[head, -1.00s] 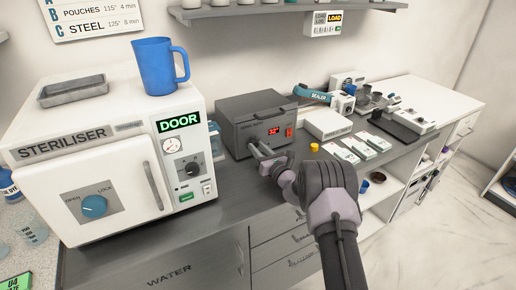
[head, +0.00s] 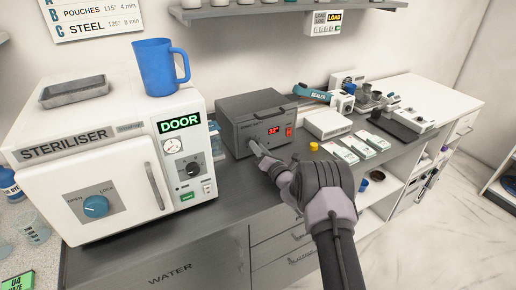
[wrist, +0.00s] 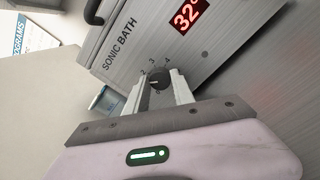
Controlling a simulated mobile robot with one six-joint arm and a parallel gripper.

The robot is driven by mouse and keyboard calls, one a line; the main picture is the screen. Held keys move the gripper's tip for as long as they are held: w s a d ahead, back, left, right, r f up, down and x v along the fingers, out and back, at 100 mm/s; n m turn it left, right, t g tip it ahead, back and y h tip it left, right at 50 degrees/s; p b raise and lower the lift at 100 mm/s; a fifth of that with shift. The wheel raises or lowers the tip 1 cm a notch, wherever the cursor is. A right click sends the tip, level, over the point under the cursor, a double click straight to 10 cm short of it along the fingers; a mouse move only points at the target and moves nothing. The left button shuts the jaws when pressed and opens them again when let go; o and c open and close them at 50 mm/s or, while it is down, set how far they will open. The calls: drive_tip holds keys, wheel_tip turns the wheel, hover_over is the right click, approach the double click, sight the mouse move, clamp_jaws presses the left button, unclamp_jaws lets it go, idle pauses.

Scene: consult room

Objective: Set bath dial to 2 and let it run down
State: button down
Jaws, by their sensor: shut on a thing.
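The sonic bath (head: 257,123) is a dark grey box on the counter, with a lit red display (wrist: 188,15) that reads about 32°. Its round grey dial (wrist: 159,80) is on the front face, with numbers such as 3 and 4 around it. My gripper (wrist: 158,92) is at the front face, its two pale fingers on either side of the dial and shut on it. It also shows in the head view (head: 257,147), where the fingers cover the dial. A light mark shows on the dial, but I cannot tell surely which number it points to.
The steriliser (head: 105,160) stands left of the bath, with a blue jug (head: 156,67) and a grey tray (head: 75,90) on top. The dark counter front is clear.

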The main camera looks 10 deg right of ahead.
idle(0.3)
drive_tip(key=c, duration=1.1)
unclamp_jaws()
drive_tip(key=p+v, duration=0.2)
drive_tip(key=v, duration=0.5)
drive_tip(key=shift+s+d, duration=0.1)
drive_tip(key=shift+s, duration=0.15)
drive_tip(key=shift+f, duration=0.1)
